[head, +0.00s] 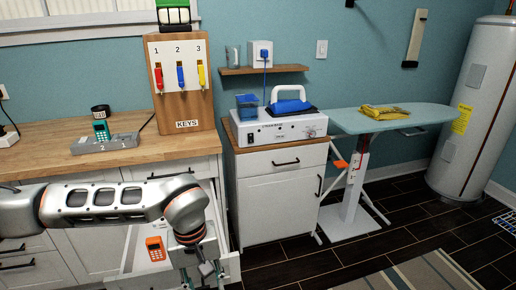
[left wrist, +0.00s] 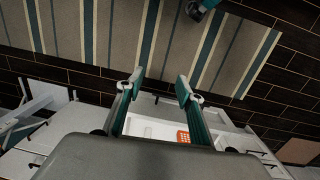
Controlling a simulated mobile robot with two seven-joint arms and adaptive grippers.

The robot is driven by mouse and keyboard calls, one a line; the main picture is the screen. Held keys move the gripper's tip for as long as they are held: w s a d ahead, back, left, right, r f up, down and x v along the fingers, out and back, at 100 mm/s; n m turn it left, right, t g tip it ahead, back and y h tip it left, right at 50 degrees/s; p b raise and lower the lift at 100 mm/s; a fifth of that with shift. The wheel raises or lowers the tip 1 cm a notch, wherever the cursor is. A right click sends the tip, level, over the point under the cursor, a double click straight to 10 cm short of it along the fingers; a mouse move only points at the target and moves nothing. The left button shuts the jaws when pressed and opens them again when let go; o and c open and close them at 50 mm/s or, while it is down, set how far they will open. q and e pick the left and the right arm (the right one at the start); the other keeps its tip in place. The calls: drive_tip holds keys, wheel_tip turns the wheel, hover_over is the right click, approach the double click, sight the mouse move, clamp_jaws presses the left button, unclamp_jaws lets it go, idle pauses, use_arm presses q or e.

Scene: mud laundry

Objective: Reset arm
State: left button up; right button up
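My left arm reaches in from the left in the head view. Its gripper (head: 205,280) points down beside the open drawer (head: 128,250), partly cut off by the bottom edge. In the left wrist view the two fingers of this gripper (left wrist: 160,80) stand apart with nothing between the tips. An orange handheld device (head: 155,248) lies in the drawer; it also shows in the left wrist view (left wrist: 183,137), beyond the fingers.
A grey dock (head: 105,144) numbered 1 and 2 holds a teal handset (head: 101,130) on the wooden counter. A key board (head: 180,80) stands behind. A white cabinet (head: 280,185), an ironing board (head: 395,118) and a water heater (head: 475,110) stand right. A striped rug (head: 410,275) covers some floor.

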use_arm(q)
drive_tip(key=s+d+n+g+h, duration=0.45)
drive_tip(key=s+d+h, duration=0.25)
drive_tip(key=s+d, duration=0.7)
drive_tip(key=d+r+n+h, duration=0.9)
drive_tip(key=d+r, duration=0.2)
drive_tip(key=r, duration=0.1)
drive_tip(key=w+a+r+n+t+h, duration=0.2)
drive_tip(key=w+r+n+t+h, duration=0.4)
drive_tip(key=n, duration=0.7)
drive_tip(key=w+a+f+n+t+y+p, duration=0.1)
drive_tip(key=w+a+f+n+t+y, duration=0.45)
drive_tip(key=a+f+n+t, duration=0.5)
drive_tip(key=w+a+f+n+t+y, duration=0.45)
drive_tip(key=f+n+y, duration=0.25)
drive_tip(key=n, duration=0.7)
drive_tip(key=s+a+f+n+g+y, duration=0.2)
drive_tip(key=s+a+f+n, duration=0.4)
drive_tip(key=f, duration=0.5)
drive_tip(key=s+a+f+n+g+y, duration=0.3)
drive_tip(key=s+a+f+n+y, duration=0.2)
drive_tip(key=a+f, duration=0.5)
drive_tip(key=s+f+n, duration=0.1)
drive_tip(key=s+n, duration=0.1)
drive_tip(key=s, duration=0.1)
drive_tip(key=shift+s+f+g, duration=0.2)
drive_tip(key=shift+f+g, duration=0.05)
drive_tip(key=shift+g, duration=0.1)
